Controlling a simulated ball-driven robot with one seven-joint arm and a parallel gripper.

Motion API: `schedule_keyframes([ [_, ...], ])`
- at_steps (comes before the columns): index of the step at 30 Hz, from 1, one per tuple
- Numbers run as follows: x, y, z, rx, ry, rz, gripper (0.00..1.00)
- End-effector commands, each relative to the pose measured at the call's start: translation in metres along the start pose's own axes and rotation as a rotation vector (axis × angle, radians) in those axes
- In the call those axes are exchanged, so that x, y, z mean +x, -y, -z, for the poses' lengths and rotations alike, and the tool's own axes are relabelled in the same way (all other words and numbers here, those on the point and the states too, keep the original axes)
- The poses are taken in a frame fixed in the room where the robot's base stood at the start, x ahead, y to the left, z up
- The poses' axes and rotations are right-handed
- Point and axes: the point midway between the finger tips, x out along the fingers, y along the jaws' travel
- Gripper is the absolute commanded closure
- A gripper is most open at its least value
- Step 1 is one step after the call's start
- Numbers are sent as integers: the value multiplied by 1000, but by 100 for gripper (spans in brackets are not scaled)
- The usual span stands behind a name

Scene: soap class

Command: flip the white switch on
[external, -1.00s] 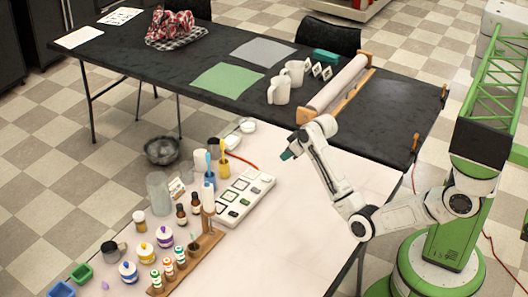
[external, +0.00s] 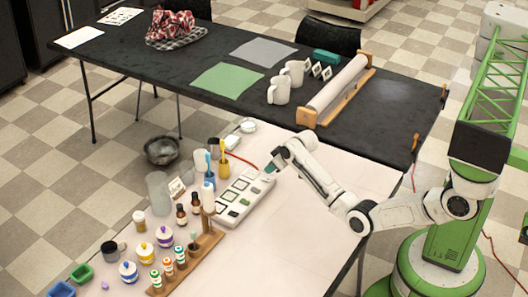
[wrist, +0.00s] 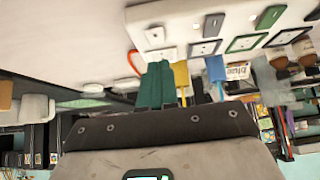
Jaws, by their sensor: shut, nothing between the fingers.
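The white switch panel (external: 232,211) lies on the pale table among the bottles. In the wrist view, the panel (wrist: 185,12) crosses the top, with a row of coloured toggles and framed squares. The white switch (wrist: 155,35) is at the left end of that row, above a white-framed square. Whether it is on or off is too small to tell. My gripper (external: 269,169) is at the panel's far right end, by the white switch. Its green fingers (wrist: 155,84) are together and empty, just below the white square in the wrist view. I cannot tell whether they touch the panel.
A grey toggle (wrist: 213,25) and a green toggle (wrist: 268,17) sit beside the white switch. Blue and yellow brushes (external: 223,165) and brown bottles (external: 181,214) stand left of the panel. A wooden rack (external: 196,250) is near its front. The pale table (external: 310,225) is clear to the right.

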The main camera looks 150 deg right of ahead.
Motion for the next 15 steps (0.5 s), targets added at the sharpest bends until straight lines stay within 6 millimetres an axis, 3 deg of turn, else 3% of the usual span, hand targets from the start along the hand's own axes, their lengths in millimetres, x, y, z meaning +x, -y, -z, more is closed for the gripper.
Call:
schedule_keyframes([
  [6, 18, 0, -21, 1, 3, 0, 100],
  [15, 22, 0, -25, 1, 2, -1, 100],
])
